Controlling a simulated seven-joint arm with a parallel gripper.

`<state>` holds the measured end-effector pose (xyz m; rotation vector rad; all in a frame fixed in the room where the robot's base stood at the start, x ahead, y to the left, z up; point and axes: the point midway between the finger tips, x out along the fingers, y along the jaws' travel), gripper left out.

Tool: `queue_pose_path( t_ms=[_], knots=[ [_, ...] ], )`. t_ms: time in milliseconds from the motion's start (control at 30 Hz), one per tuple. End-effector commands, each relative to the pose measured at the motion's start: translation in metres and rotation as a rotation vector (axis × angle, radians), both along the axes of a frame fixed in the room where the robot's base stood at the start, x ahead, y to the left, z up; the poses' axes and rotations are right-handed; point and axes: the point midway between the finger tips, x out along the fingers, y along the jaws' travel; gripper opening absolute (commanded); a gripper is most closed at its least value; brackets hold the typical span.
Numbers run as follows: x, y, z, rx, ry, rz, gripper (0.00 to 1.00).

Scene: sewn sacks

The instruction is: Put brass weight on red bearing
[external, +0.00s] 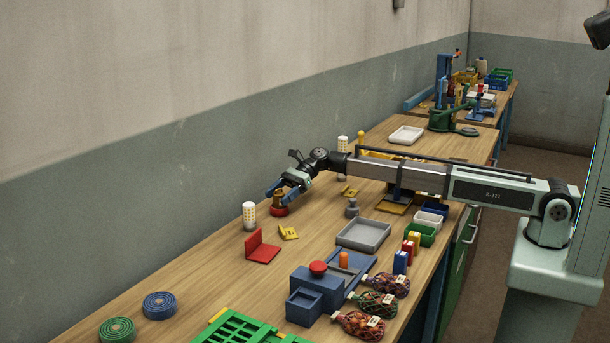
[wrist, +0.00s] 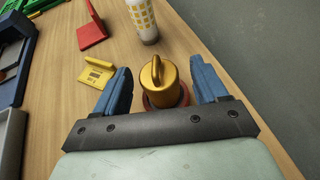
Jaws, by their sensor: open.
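The brass weight (wrist: 160,82) stands upright between the open blue fingers of my gripper (wrist: 163,85) in the wrist view, with a gap on both sides. Below it shows the rim of the red bearing (wrist: 179,100), and the weight appears to rest on it. In the external view my gripper (external: 283,187) is low over the table around the brass weight (external: 279,198), and the red bearing (external: 279,211) lies under the weight. The weight hides most of the bearing's top.
A white and yellow container (external: 249,215) stands close by, with a red bracket (external: 262,248) and a yellow bracket (external: 288,232). A grey tray (external: 363,247) and a blue box (external: 318,285) lie nearer the front. Bare wood is left of the red bracket.

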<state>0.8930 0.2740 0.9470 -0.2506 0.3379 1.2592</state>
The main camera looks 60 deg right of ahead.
Motion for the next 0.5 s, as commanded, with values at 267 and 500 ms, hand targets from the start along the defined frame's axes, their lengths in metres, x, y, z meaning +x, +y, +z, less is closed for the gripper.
queue_pose_path(
  t_ms=[267,500],
  knots=[
    [-0.013,-0.040,0.022,0.000,-0.002,-0.001,0.72],
    [-0.011,-0.037,0.062,0.000,-0.002,0.000,0.72]
  ],
)
